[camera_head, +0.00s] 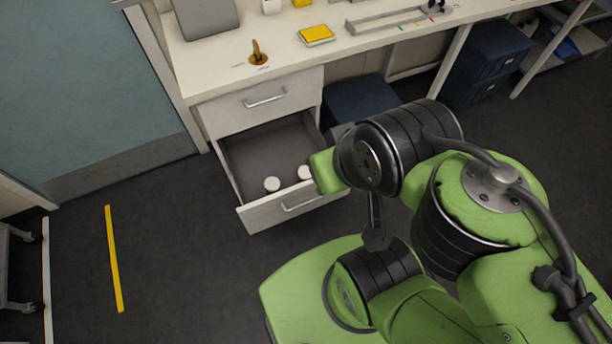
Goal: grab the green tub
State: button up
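I see no tub that is plainly green. Two small round white tops, possibly lids, show in the open lower drawer (262,150): one at the front middle (272,184) and one to its right (304,172), close to my arm. The sides below these tops are too small or hidden to tell their colour. My green and black arm reaches over the drawer's right front corner and covers part of it. I cannot make out my gripper's fingers.
The drawer sticks out below the white bench (222,78). On the bench are a yellow pad (316,35), a brass fitting (258,52) and a grey rail (390,20). Dark blue bins (490,62) stand underneath. Floor left of the drawer is clear, with a yellow strip (114,258).

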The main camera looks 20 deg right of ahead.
aim_at(273, 185)
jog(key=i+j+z, duration=0.2)
jog(key=j, duration=0.35)
jog(key=i+j+z, duration=0.2)
jog(key=j, duration=0.4)
jog(key=i+j+z, duration=0.2)
jog(key=j, duration=0.4)
jog(key=j+z, duration=0.2)
jog(key=j, duration=0.4)
